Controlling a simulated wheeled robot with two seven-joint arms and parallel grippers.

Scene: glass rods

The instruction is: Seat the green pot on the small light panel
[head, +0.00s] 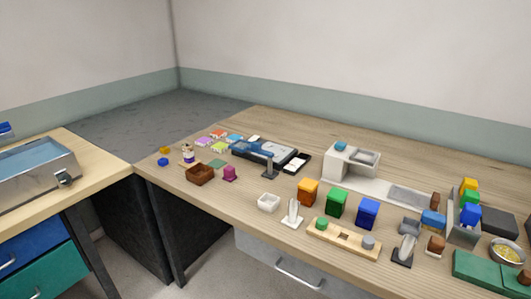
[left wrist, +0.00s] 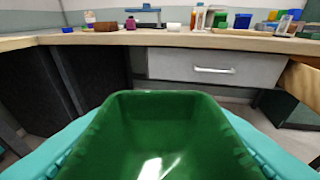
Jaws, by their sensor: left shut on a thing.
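In the left wrist view a large dark green open pot (left wrist: 150,108) fills the lower middle, its rim toward the table. The teal fingers of my left gripper (left wrist: 165,140) show along its left and right sides, shut on it. The pot appears in front of the table, apart from the tabletop. Neither gripper nor this pot shows in the head view. A small white-topped panel with a dark edge (head: 298,162) lies on the table by a black tray; I cannot tell whether it is the small light panel.
The wooden table (head: 270,125) holds orange, green (head: 337,203) and blue bins, a wooden block with holes (head: 343,243), a white machine (head: 352,165) and a brown basket (head: 200,174). A drawer front (left wrist: 212,67) is below the edge. The back of the table is clear.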

